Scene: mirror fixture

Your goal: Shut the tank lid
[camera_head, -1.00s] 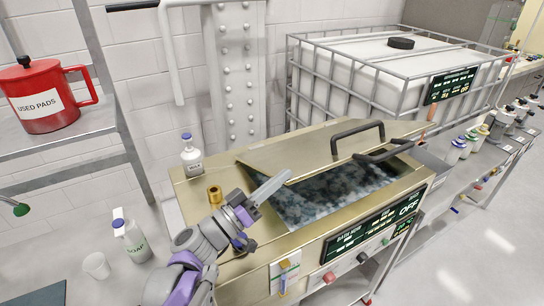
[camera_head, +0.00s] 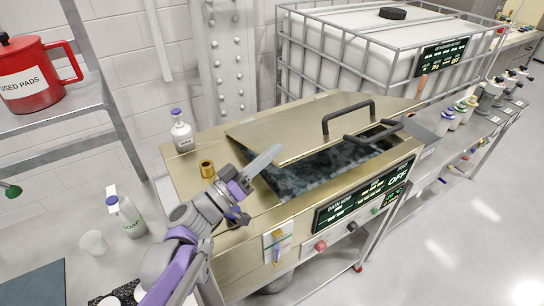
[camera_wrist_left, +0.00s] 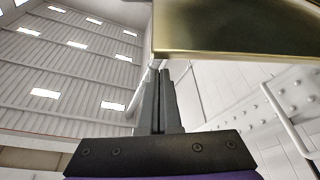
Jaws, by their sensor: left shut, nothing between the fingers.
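The tank (camera_head: 240,262) is a brass-coloured box with murky blue-grey liquid (camera_head: 325,168) inside. Its gold lid (camera_head: 290,128), with two dark handles (camera_head: 350,120), stands partly open, its front edge raised above the rim. My left gripper (camera_head: 278,150) is shut and empty at the lid's front left corner; its pale fingers overlap the lid in the head view. In the left wrist view the shut fingertips (camera_wrist_left: 160,72) sit close to the gold lid (camera_wrist_left: 235,28); I cannot tell whether they touch. My right gripper is not in view.
On the tank's left top stand a labelled bottle (camera_head: 182,135) and a brass cylinder (camera_head: 207,170). A soap bottle (camera_head: 127,218) and white cup (camera_head: 93,243) stand left. A caged white container (camera_head: 370,50) stands behind.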

